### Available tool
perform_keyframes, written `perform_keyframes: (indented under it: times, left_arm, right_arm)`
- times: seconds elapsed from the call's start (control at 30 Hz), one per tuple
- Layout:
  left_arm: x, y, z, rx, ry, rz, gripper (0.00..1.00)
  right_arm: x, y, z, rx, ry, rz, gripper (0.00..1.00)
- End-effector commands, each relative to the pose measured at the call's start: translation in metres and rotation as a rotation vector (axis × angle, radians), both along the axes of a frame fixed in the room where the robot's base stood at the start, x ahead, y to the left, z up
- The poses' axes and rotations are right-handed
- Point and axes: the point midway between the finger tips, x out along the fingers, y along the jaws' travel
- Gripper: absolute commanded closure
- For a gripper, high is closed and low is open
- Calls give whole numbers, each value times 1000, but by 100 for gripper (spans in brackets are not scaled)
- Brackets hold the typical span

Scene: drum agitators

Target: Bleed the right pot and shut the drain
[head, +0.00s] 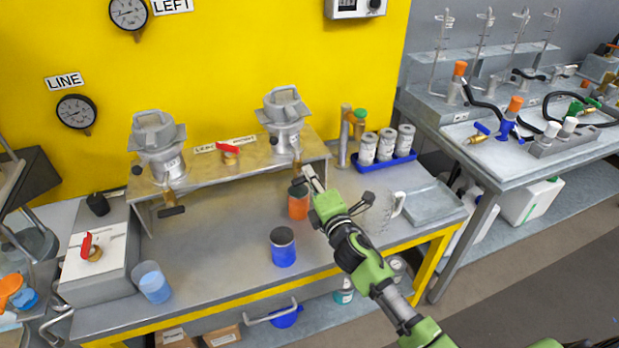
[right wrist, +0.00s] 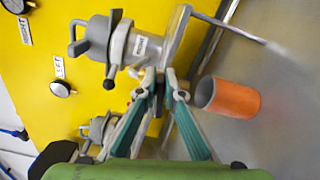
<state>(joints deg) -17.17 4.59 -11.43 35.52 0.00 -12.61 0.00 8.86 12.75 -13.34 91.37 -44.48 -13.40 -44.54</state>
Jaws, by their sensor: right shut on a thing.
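The right pot (head: 284,110) is a grey clamped-lid vessel on the raised metal shelf. It also shows in the right wrist view (right wrist: 112,48), turned sideways, with a label on its body. Its drain, a brass outlet with a dark handle (head: 297,189), hangs below. My right gripper (head: 312,181) is at this drain, its fingers (right wrist: 160,82) closed on the handle. The fingers partly hide the handle, so its exact angle is unclear. An orange cup (head: 298,206) stands under the drain; it also shows in the right wrist view (right wrist: 230,97). My left gripper is out of view.
The left pot (head: 158,145) has its own drain handle (head: 171,211). A red-handled valve (head: 229,149) sits between the pots. A blue cup (head: 283,248) stands in front, a pale blue beaker (head: 153,283) at left. White jars in a blue tray (head: 388,161) stand right.

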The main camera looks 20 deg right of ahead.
Motion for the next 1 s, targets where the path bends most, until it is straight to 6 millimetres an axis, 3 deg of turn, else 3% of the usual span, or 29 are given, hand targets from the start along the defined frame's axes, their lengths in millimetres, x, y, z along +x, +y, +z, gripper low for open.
perform_keyframes:
  times: [0.4,0.97,1.0]
  left_arm:
    - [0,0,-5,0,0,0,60]
    - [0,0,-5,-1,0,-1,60]
    - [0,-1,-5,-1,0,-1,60]
  right_arm:
    - [0,-1,-5,206,8,0,100]
    - [0,-1,-6,241,10,0,100]
    - [0,-1,-6,241,10,0,89]
